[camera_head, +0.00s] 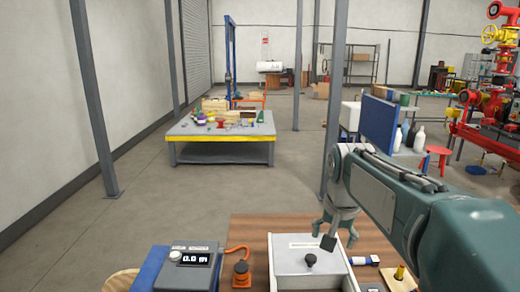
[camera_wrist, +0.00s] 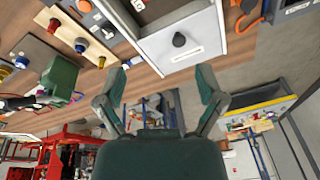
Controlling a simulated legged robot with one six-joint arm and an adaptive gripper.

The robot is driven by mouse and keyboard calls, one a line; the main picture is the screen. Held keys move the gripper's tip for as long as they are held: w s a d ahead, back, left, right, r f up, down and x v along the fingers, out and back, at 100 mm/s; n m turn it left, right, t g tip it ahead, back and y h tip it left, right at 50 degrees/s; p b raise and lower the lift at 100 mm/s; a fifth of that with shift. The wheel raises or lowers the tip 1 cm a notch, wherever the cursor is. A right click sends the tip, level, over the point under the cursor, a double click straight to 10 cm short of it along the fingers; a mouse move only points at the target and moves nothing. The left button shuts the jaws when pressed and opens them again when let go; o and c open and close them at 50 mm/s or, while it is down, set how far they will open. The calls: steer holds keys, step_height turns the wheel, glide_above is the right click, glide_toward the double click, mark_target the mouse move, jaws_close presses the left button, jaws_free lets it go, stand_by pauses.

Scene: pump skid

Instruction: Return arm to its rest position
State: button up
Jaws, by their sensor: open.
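My gripper (camera_head: 335,232) is at the end of my green-grey arm, above the back of a wooden bench in the head view. In the wrist view my gripper (camera_wrist: 160,92) has its two fingers spread wide apart, with nothing between them. A white box with a black knob (camera_head: 310,260) sits on the bench, just below and left of my gripper in the head view. The same black knob (camera_wrist: 179,39) shows in the wrist view beyond the fingertips. I see no contact between the fingers and the box.
A meter with a display (camera_head: 192,260) and an orange hooked part (camera_head: 241,272) stand left of the box. A yellow-edged work table (camera_head: 221,137) is farther back. A grey post (camera_head: 335,100) rises behind my gripper. Red and yellow piping (camera_head: 490,105) stands at right. Open floor lies left.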

steer(key=s+f+n+t, duration=0.1)
steer(key=s+f+n, duration=0.1)
steer(key=s, duration=0.8)
steer(key=s+f+n+t, duration=0.2)
steer(key=s+f, duration=0.2)
steer(key=s, duration=0.7)
steer(key=shift+n, duration=0.4)
